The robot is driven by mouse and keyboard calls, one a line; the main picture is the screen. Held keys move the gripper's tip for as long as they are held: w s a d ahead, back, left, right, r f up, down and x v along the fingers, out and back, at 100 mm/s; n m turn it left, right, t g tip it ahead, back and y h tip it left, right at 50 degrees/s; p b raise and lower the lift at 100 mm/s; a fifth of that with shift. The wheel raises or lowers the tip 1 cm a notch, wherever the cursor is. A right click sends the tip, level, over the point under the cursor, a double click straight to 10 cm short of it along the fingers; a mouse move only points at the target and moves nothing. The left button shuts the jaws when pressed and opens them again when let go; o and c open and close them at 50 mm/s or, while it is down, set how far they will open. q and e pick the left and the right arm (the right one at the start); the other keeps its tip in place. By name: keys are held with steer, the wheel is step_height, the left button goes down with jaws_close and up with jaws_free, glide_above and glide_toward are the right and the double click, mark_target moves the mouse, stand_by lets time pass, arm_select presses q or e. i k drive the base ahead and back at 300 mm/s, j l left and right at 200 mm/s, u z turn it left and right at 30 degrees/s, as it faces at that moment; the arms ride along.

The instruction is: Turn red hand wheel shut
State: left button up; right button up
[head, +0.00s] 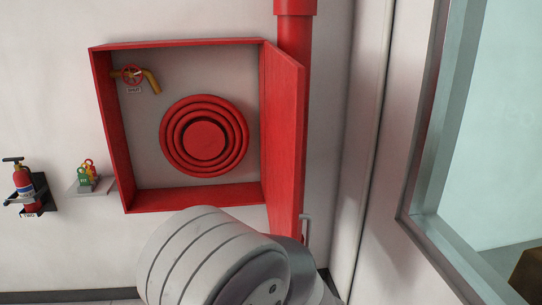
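The red hand wheel (132,75) is small and round, on a brass-coloured pipe (151,82) in the upper left of an open red cabinet (103,130). A small label (134,90) below the wheel seems to read "SHUT". Nothing touches the wheel. A large grey link of my own arm fills the bottom middle of the head view, in front of the cabinet's lower right. Neither gripper shows in this view. I cannot tell how far the wheel is turned.
A coiled red hose reel (205,140) fills the cabinet's middle. The red cabinet door (284,135) stands open at right, beside a red vertical pipe (295,38). A fire extinguisher (26,188) and a small shelf (75,187) with coloured tags are on the left wall. A framed window (490,130) is at right.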

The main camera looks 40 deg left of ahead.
mark_target(131, 75)
steer(key=i+u, duration=0.15)
steer(key=u, duration=0.3)
steer(key=i+u, duration=0.15)
steer(key=u, duration=0.3)
steer(key=i+u, duration=0.15)
steer(key=u, duration=0.3)
steer(key=i+l+u, duration=0.1)
steer(key=u, duration=0.35)
steer(key=i+l+u, duration=0.1)
steer(key=i+l, duration=0.2)
steer(key=i+l+u, duration=0.1)
steer(key=i+l, duration=0.15)
steer(key=l, duration=0.15)
steer(key=i+l+u, duration=0.1)
steer(key=i+l, duration=0.15)
steer(key=l, duration=0.15)
